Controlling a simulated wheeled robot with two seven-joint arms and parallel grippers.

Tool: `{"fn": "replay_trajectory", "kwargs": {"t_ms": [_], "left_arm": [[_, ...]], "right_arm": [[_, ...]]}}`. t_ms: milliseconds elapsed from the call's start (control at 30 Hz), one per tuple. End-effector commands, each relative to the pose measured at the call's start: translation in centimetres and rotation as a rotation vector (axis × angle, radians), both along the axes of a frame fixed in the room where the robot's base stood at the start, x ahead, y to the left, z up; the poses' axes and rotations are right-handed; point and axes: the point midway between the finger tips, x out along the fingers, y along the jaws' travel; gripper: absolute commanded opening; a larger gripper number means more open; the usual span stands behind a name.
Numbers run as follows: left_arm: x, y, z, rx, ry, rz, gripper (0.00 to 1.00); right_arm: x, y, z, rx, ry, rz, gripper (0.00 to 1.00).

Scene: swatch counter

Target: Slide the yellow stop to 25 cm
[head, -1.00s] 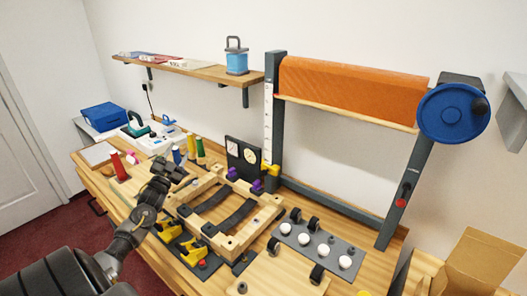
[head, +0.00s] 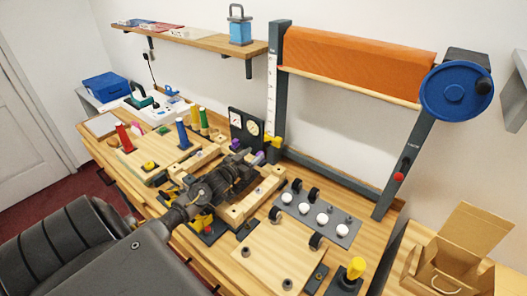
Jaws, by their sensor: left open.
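The yellow stop (head: 277,142) sits low on the dark left post of the roller frame, at the foot of a white scale strip (head: 272,80). The strip's markings are too small to read. My left gripper (head: 242,162) is open and empty, over the wooden frame on the bench, to the left of the stop and a little nearer to me. It appears apart from the stop. My own gripper and arm cover the middle of the wooden frame. My right gripper does not show.
A black panel with two dials (head: 245,129) stands just left of the post. The wooden frame (head: 262,190) lies below my gripper. A grey plate with white knobs (head: 316,215) lies to the right. An orange roll (head: 358,75) hangs above.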

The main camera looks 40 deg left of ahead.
Motion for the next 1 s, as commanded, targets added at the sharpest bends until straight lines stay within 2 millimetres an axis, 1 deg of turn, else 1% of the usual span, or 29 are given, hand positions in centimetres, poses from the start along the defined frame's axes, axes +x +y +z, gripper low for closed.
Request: {"fn": "replay_trajectory", "kwargs": {"t_ms": [33,100,200,333,500,767,867,1000], "left_arm": [[1.1,0.0,-0.5,0.001,-0.005,0.0,0.45],[2.5,0.1,-0.6,0.0,-0.004,0.001,0.45],[4.1,0.1,-0.5,0.0,-0.004,0.0,0.45],[5.7,0.1,-0.3,0.0,-0.004,0.001,0.45],[6.7,0.2,-0.1,0.001,-0.001,0.001,0.45],[6.8,0.2,0.0,0.0,0.0,0.001,0.45],[6.8,0.2,0.0,0.0,-0.001,0.001,0.35],[6.7,0.2,0.0,0.0,-0.001,0.001,0.17]], "right_arm": [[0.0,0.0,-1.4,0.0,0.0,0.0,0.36],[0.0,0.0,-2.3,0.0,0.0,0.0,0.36],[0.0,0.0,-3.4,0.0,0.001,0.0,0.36],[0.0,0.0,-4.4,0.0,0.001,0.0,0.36],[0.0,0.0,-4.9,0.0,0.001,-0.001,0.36],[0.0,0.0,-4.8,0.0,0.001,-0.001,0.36],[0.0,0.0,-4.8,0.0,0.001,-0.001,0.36],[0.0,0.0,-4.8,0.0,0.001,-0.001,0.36]]}}
